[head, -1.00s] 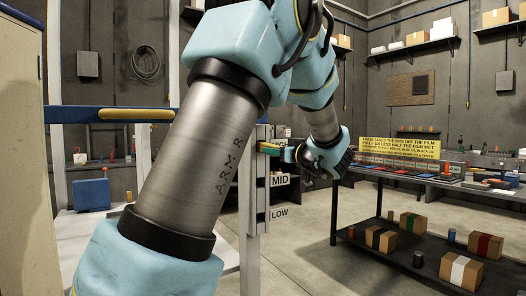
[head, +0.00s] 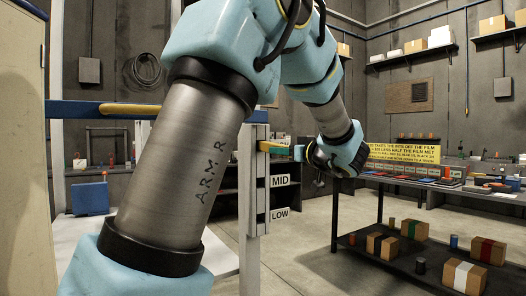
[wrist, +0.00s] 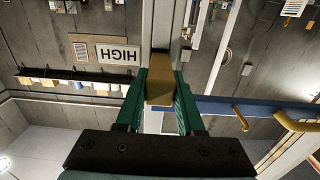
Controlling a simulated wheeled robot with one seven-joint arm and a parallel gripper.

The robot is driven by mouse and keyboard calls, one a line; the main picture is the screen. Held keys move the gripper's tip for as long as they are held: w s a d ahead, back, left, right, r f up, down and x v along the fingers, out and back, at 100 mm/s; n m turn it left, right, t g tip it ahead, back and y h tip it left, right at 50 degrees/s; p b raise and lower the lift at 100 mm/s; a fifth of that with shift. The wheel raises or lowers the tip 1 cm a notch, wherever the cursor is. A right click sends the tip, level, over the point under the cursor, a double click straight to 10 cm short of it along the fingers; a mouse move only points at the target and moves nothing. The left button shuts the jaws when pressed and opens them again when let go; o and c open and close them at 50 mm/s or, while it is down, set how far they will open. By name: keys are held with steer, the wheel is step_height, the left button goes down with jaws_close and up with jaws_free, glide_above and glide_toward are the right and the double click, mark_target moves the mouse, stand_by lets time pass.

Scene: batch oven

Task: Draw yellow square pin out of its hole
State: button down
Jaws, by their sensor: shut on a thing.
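The yellow square pin (wrist: 160,84) is between the two green fingers of my gripper (wrist: 160,100) in the wrist view. The fingers are shut on its sides. Its far end points at the grey upright post (wrist: 161,30). The hole is hidden, so I cannot tell how much of the pin is still in it. In the head view the post (head: 252,190) stands left of my gripper (head: 275,148), which is level with the upper part of the post, above the MID label (head: 279,181).
A blue rail (head: 80,112) with a yellow handle (head: 130,110) runs to the post from the left. A HIGH label (wrist: 117,54) shows upside down beside the post. A dark table (head: 450,184) with boxes on its lower shelf stands right. Floor between is clear.

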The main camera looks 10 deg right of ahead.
steer(key=shift+b+v, duration=1.75)
steer(key=shift+v, duration=0.65)
